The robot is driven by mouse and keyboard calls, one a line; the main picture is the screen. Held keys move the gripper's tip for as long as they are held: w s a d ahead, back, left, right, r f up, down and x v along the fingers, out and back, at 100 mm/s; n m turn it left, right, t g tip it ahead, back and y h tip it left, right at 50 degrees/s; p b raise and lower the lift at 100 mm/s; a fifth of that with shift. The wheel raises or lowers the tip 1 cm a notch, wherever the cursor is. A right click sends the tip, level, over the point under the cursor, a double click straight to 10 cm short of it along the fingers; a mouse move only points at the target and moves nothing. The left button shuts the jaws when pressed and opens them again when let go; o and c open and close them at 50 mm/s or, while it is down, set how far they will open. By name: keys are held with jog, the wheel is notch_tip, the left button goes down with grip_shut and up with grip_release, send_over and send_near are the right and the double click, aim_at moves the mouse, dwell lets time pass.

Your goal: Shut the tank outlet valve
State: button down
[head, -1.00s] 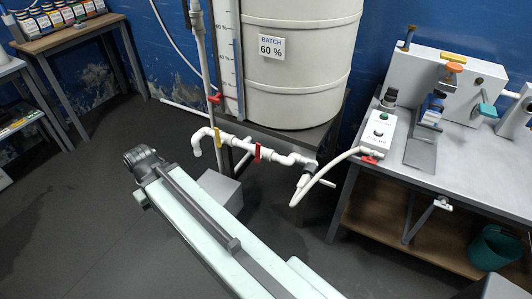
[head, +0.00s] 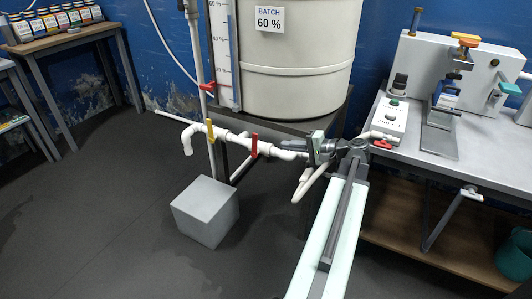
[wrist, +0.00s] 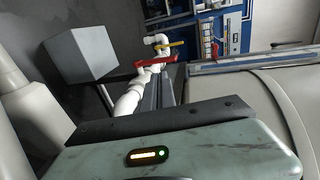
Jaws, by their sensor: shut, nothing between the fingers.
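The white tank (head: 297,70) stands on a dark stand at the back. A white pipe (head: 232,139) runs below its front. On this pipe sit a red valve handle (head: 254,146) and, further left, a yellow handle (head: 210,130). Both look crosswise to the pipe. The wrist view shows the red handle (wrist: 156,60) and the yellow handle (wrist: 171,44) beyond it. No label shows which is the outlet valve. My gripper (head: 282,143) is shut and empty, pointing left along the pipe, just right of the red handle and apparently apart from it. Its fingers partly cover the pipe.
Another red handle (head: 207,86) sits on the vertical pipe by the level scale. A grey block (head: 205,211) stands on the floor below the pipe. The floor at left is clear.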

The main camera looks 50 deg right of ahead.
aim_at(257, 142)
jog(key=b+x, duration=0.2)
jog(key=x, duration=0.7)
jog(key=shift+w, duration=0.35)
jog(key=shift+w+a+r, duration=0.15)
jog(key=shift+w, duration=0.25)
jog(key=shift+w+a+r, duration=0.1)
jog(key=shift+w+r, duration=0.05)
jog(key=shift+w, duration=0.25)
